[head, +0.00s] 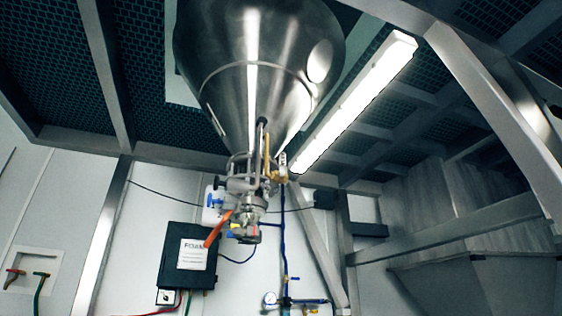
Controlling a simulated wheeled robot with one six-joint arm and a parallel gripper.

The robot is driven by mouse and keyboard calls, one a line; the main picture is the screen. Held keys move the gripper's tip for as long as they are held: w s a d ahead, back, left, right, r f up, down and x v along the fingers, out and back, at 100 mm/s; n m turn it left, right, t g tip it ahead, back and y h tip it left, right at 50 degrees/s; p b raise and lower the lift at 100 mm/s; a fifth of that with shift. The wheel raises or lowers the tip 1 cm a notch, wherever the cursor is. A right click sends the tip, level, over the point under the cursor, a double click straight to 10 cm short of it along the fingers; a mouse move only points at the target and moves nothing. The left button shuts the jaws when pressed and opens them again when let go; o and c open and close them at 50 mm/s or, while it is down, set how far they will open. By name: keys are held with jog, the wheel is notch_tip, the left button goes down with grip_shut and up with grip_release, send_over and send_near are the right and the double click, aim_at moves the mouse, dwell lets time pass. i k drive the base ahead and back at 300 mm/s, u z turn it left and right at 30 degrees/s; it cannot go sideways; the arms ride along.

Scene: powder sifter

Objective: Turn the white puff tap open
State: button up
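A steel cone hopper (255,60) hangs from above with a valve assembly (245,185) at its lower outlet. An orange-red lever (217,229) slants down to the left from the assembly. A brass-yellow fitting (272,170) sits on its right side, with a small whitish part (283,159) beside it. This part may be the white puff tap, but it is too small to be sure or to tell its position. My gripper is not in view.
A black box (188,258) with a white label is on the wall behind. A gauge (270,298) and blue pipe (284,235) are low in the middle. Steel posts and diagonal beams (480,75) frame the right. A wall panel with taps (33,270) is at left.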

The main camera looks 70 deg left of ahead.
aim_at(282, 156)
jog(key=u, duration=0.75)
jog(key=i, duration=0.85)
jog(key=u, duration=0.8)
